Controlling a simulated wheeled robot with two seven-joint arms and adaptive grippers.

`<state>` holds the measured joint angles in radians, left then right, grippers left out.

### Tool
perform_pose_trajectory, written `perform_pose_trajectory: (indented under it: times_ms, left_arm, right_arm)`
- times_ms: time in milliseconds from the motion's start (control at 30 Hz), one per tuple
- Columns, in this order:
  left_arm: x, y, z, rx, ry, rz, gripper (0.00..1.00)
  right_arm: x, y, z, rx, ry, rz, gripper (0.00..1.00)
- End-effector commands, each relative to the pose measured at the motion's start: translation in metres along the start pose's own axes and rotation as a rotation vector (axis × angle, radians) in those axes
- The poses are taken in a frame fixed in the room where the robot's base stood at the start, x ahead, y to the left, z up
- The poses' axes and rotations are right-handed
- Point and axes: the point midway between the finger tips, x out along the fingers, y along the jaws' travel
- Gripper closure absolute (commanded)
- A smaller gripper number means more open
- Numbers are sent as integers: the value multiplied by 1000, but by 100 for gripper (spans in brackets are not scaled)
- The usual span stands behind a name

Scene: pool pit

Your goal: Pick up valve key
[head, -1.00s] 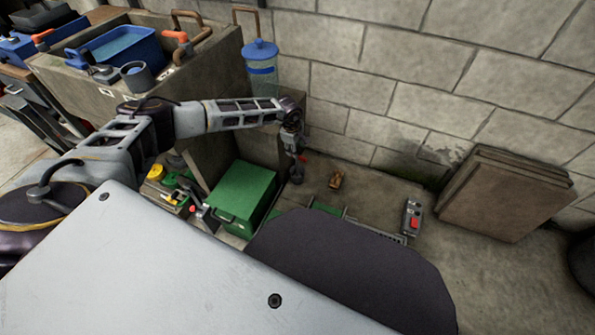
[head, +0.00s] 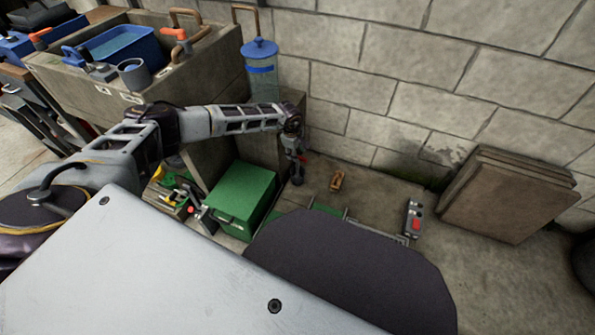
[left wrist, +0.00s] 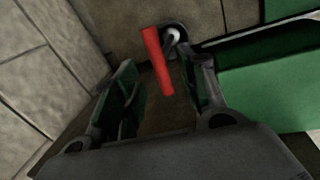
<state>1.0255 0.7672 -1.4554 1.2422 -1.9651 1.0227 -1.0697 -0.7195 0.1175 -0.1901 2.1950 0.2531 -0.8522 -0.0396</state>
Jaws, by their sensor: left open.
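The valve key, with a red bar handle (left wrist: 157,62) and a grey metal shaft, shows in the left wrist view. Its handle appears between the open fingers of my left gripper (left wrist: 165,80), towards their tips, with no clear contact. The shaft runs away from me and its lower end is hidden. In the head view, my left gripper (head: 297,168) hangs low beside the green box, near the wall. A small bit of red beside it may be the key's handle. My right gripper is not in view.
A green box (head: 240,195) stands just left of the gripper; its green side (left wrist: 270,90) fills the right of the wrist view. A concrete sink (head: 190,75) and blue-lidded container (head: 261,65) are behind. Brown slabs (head: 505,195) lean on the wall. A red-button control (head: 413,217) lies right.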

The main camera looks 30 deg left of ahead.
Motion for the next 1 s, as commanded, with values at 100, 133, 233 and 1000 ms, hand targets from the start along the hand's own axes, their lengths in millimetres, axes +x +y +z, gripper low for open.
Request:
perform_pose_trajectory:
  times_ms: [100, 133, 233, 1000]
  left_arm:
    - [11, -1, -1, -1, 1, 0, 59]
    - [13, -1, -1, -1, 1, 0, 59]
    - [21, 0, -1, -1, 0, 1, 59]
    - [33, 0, -2, -1, 1, 1, 60]
  right_arm:
    - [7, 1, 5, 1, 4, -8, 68]
    - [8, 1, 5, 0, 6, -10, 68]
    - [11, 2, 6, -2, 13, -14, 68]
    - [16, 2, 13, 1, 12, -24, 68]
